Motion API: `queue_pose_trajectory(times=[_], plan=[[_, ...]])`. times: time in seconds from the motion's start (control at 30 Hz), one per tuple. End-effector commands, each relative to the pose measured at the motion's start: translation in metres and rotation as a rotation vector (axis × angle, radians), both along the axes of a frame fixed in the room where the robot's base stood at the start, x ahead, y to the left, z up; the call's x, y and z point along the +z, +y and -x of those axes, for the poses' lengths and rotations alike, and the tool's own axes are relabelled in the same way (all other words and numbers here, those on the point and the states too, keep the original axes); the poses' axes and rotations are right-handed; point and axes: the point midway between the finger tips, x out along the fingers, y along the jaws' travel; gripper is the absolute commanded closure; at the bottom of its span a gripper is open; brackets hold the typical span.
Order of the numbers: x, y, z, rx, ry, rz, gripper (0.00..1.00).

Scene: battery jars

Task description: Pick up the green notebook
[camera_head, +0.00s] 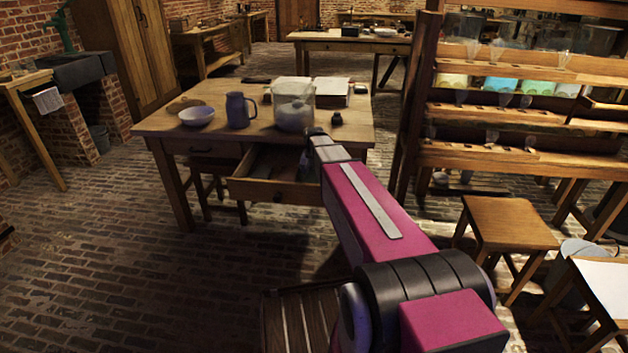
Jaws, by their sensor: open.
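I cannot make out a green notebook in this view; it may be hidden behind my arm or the glass jar, or too small to tell. My gripper (315,133) is a small dark shape at the far end of my magenta arm, seen from behind. It is open, over the front edge of the wooden table (221,99), near the right end of the open drawer (268,190). I see nothing held in it, though the fingertips are hard to see. The drawer is pulled out, and its contents are dark and unclear.
The table holds a white bowl (196,116), a blue-grey jug (237,110), a glass jar (294,105), a pale book or paper stack (332,92) and a small dark pot (337,118). A shelf rack (500,112) and stool (507,222) stand right. The left floor is clear.

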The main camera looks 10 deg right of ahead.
Motion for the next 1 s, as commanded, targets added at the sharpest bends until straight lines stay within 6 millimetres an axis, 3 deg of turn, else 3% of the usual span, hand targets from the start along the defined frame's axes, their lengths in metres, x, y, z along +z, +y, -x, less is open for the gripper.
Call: queue_pose_trajectory(times=[0.2, 0.23, 0.37, 0.77, 1.0], plan=[[-0.002, 0.000, 0.000, 0.000, 0.000, 0.000, 0.00], [-0.002, 0.000, 0.000, 0.000, 0.000, 0.000, 0.06], [-0.002, 0.000, 0.000, 0.000, 0.000, 0.000, 0.49], [0.001, 0.000, 0.000, 0.000, 0.000, 0.000, 0.50], [0.022, 0.000, 0.000, 0.000, -0.001, 0.000, 0.50]])
